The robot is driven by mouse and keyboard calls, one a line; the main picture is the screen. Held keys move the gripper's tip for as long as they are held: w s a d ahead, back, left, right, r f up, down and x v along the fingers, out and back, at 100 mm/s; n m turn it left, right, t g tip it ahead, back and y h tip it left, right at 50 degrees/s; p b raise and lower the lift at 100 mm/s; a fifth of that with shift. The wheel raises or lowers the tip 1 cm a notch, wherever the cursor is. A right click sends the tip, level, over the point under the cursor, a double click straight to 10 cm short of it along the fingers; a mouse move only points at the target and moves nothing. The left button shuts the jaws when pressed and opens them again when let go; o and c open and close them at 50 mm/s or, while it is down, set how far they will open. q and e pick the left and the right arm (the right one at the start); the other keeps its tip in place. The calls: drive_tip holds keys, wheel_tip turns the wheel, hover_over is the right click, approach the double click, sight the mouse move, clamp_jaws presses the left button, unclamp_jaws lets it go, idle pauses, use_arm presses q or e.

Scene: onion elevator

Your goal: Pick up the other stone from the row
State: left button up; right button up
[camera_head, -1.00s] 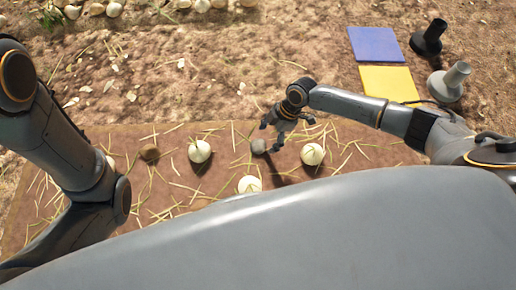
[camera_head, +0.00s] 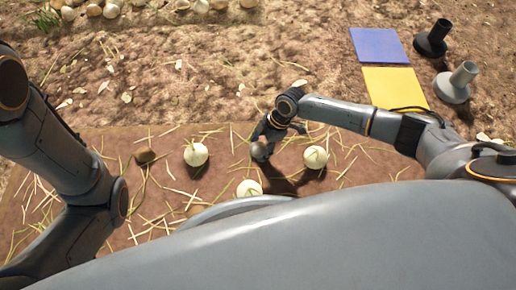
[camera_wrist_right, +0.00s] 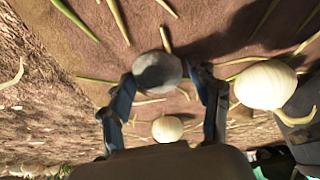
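A grey stone (camera_head: 261,151) lies on the brown strip among the onions, at my right gripper (camera_head: 270,138). In the right wrist view the stone (camera_wrist_right: 157,72) sits between the two spread fingers of the gripper (camera_wrist_right: 165,88); the fingers look apart from its sides. A brown, stone-like lump (camera_head: 145,156) lies farther left in the row. White onions lie to the left (camera_head: 196,154), to the right (camera_head: 316,157) and nearer me (camera_head: 249,188). My left arm shows at the left, but its gripper is out of view.
A blue square (camera_head: 378,46) and a yellow square (camera_head: 395,87) lie at the upper right, beside a black stand (camera_head: 432,40) and a grey stand (camera_head: 455,83). More onions (camera_head: 110,8) line the far edge. Straw litters the brown strip (camera_head: 228,205).

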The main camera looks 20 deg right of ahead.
drive_tip(key=c, duration=0.9)
drive_tip(key=shift+c, duration=0.2)
drive_tip(key=shift+r, duration=0.1)
